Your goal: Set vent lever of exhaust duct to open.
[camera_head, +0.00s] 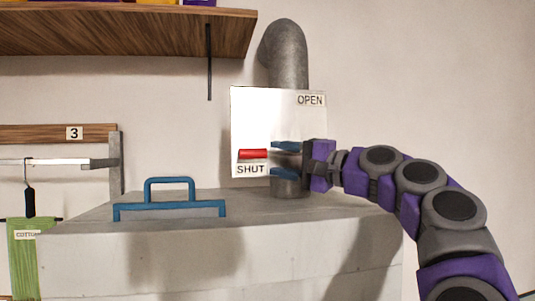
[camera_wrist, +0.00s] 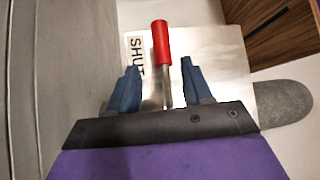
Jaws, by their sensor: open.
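The vent lever's red grip (camera_head: 253,154) lies level beside the SHUT label (camera_head: 250,170) on a pale metal plate (camera_head: 262,108). The OPEN label (camera_head: 311,100) is at the plate's upper right. The grey exhaust duct (camera_head: 289,62) rises behind the plate and bends at the top. My gripper (camera_head: 271,158) is open just right of the red grip, with its blue fingers above and below the lever's line. In the wrist view, the lever's thin metal rod (camera_wrist: 167,85) runs between my two open fingers (camera_wrist: 160,88), and the red grip (camera_wrist: 161,43) extends beyond the fingertips. I see no finger touching it.
A grey cabinet or hood (camera_head: 270,250) stands below, with a blue handle (camera_head: 170,198) on its top. A wooden shelf (camera_head: 120,32) hangs at upper left. A rail with a green COTTON cloth (camera_head: 27,260) is at left. The wall at right is clear.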

